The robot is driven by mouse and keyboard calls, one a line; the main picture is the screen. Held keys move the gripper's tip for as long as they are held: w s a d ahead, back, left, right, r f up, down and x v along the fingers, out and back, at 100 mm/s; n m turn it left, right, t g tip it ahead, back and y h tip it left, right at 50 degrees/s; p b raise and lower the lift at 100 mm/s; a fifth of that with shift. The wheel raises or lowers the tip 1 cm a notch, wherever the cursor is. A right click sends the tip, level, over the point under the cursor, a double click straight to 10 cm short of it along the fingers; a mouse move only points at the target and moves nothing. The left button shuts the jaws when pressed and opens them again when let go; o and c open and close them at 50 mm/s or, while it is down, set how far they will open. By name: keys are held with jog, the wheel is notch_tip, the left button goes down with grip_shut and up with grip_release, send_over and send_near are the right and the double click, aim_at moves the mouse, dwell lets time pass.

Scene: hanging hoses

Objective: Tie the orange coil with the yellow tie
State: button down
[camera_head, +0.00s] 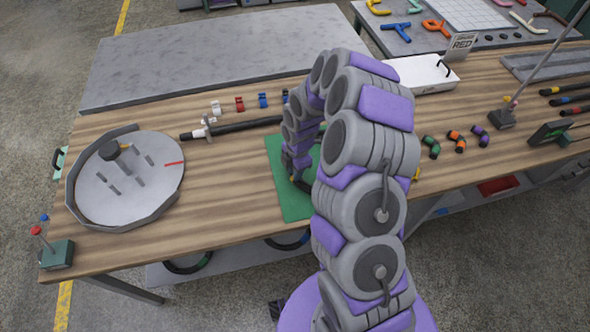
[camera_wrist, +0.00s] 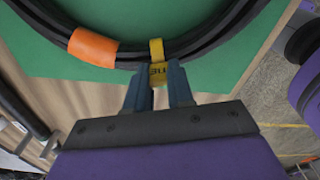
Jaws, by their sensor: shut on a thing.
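A black coiled hose (camera_wrist: 130,57) with an orange band (camera_wrist: 92,47) lies on a green mat (camera_wrist: 120,88) in the wrist view. A yellow tie (camera_wrist: 157,50) crosses the coil to the right of the orange band, and its dark-lettered end hangs towards my gripper. My gripper (camera_wrist: 158,82) is shut on that yellow end, between its two blue-grey fingers. Whether the tie goes fully around the coil cannot be told. In the head view my arm hides most of the coil, but the green mat (camera_head: 289,191) shows on the wooden bench.
A round grey turntable (camera_head: 128,180) stands on the bench's left. A black rod (camera_head: 235,127), small coloured clips (camera_head: 240,103) and a white box (camera_head: 423,73) lie behind the mat. Several short hose pieces (camera_head: 456,140) lie to the right. Bare wood (camera_head: 225,175) shows left of the mat.

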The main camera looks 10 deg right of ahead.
jog(key=c, duration=1)
grip_release()
jog(key=shift+s+f, duration=0.1)
jog(key=shift+f, duration=0.05)
jog(key=shift+o, duration=0.5)
jog(key=shift+s+f, duration=0.15)
jog(key=shift+s, duration=0.05)
notch_tip(320, 180, up, 18)
jog(key=w+d+p, duration=0.1)
jog(key=p, duration=0.2)
jog(key=s+a+r+m, duration=0.2)
jog(key=s+r+m, duration=0.1)
jog(key=s+r, duration=0.25)
jog(key=s+r+m, duration=0.4)
jog(key=s+m, duration=0.5)
jog(key=s, duration=0.5)
jog(key=s+d+r+m+g, duration=0.1)
jog(key=s+r+m, duration=0.3)
jog(key=s+m, duration=0.5)
jog(key=s, duration=0.6)
jog(key=shift+d+r+m+g+h, duration=0.2)
jog(key=shift+m+g+h, duration=0.1)
jog(key=shift+h, duration=0.1)
